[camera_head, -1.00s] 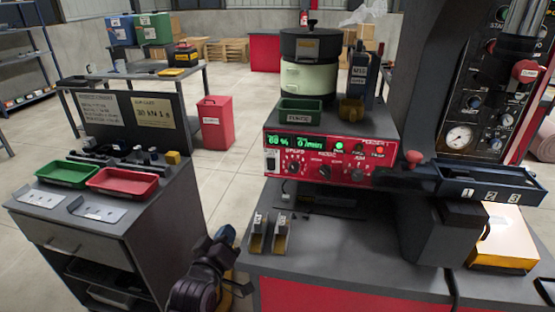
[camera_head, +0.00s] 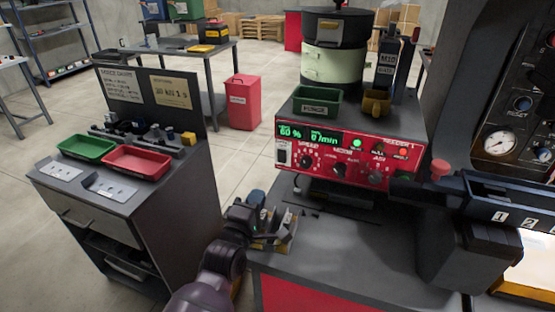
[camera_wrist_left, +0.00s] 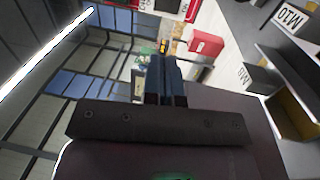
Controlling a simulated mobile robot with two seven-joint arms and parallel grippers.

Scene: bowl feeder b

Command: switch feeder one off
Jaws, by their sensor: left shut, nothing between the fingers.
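Feeder one's red control panel (camera_head: 335,172) faces me under a green tray. Its display (camera_head: 307,133) is lit green, reading about 60 % and 0 /min. A green lamp (camera_head: 357,143) glows, and knobs line the panel. The feeder's dark bowl on a pale green body (camera_head: 333,65) stands behind. My left gripper (camera_head: 258,197) is low, left of and below the panel, apart from it. Its blue fingers (camera_wrist_left: 166,78) are together and empty in the left wrist view. My right gripper is out of view.
Small metal holders (camera_head: 285,232) stand on the bench beside my left gripper. A dark chute (camera_head: 505,195) numbered from 1 juts out at the right. A cart with green (camera_head: 87,148) and red (camera_head: 136,161) trays stands left. The bench below the panel is mostly clear.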

